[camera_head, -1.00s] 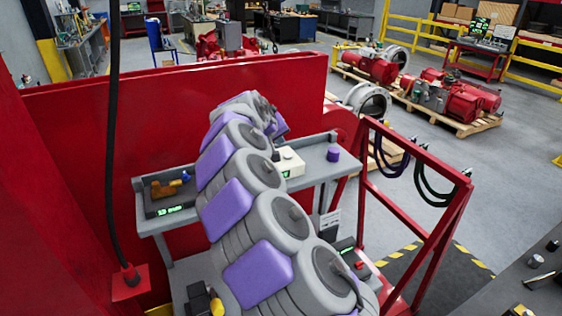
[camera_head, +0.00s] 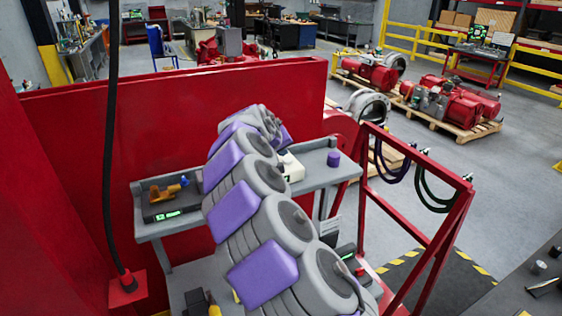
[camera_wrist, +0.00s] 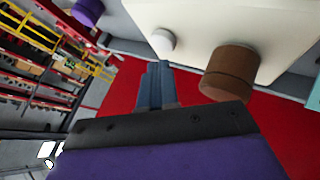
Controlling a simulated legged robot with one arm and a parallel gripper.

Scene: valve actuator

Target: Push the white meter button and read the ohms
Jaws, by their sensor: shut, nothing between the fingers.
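The cream-white meter (camera_wrist: 215,22) fills the top of the wrist view. A round white button (camera_wrist: 163,42) and a larger brown knob (camera_wrist: 228,72) stick out from it. My gripper (camera_wrist: 159,68) is shut and empty, its fingertips close to the white button; I cannot tell whether they touch it. In the head view the meter (camera_head: 293,168) sits on the grey shelf, mostly hidden behind my arm. Its display is not readable in either view. My gripper is hidden in the head view.
A purple cylinder (camera_head: 334,158) stands on the grey shelf (camera_head: 318,176) right of the meter; it also shows in the wrist view (camera_wrist: 88,10). A dark tray (camera_head: 172,207) with an orange-brown tool lies at the shelf's left. A red wall (camera_head: 170,110) rises behind.

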